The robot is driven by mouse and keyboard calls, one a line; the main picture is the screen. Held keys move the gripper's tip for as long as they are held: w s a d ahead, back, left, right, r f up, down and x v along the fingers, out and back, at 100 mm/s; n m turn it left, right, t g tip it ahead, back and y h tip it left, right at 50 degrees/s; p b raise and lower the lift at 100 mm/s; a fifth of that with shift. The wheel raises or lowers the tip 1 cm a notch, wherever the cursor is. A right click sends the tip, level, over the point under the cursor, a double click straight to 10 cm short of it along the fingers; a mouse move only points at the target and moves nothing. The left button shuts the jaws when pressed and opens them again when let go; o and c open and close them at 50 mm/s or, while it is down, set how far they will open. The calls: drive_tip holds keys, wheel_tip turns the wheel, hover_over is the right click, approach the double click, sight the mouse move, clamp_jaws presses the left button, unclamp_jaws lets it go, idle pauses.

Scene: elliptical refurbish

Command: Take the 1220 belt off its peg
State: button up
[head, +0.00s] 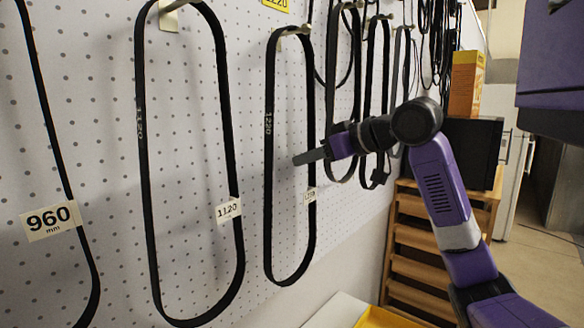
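The 1220 belt (268,170) is a long black loop hanging from a peg (293,31) on the white pegboard. It has "1220" printed on its left strand and a small white tag (310,196) on its right strand. My gripper (297,159) reaches in from the right at about mid-height of the belt, its dark fingers pointing left. Its tip appears over the gap between the two strands, in front of the right strand. I cannot tell whether it touches the belt, or whether the fingers are open or shut.
The 1120 belt (143,180) hangs to the left, and a belt tagged 960 (50,120) is at the far left. Several more belts (370,90) hang close on the right. A wooden slatted rack (415,250) and a yellow tray (385,318) stand below right.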

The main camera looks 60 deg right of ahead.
drive_tip(key=shift+c, duration=0.4)
clamp_jaws()
idle(0.9)
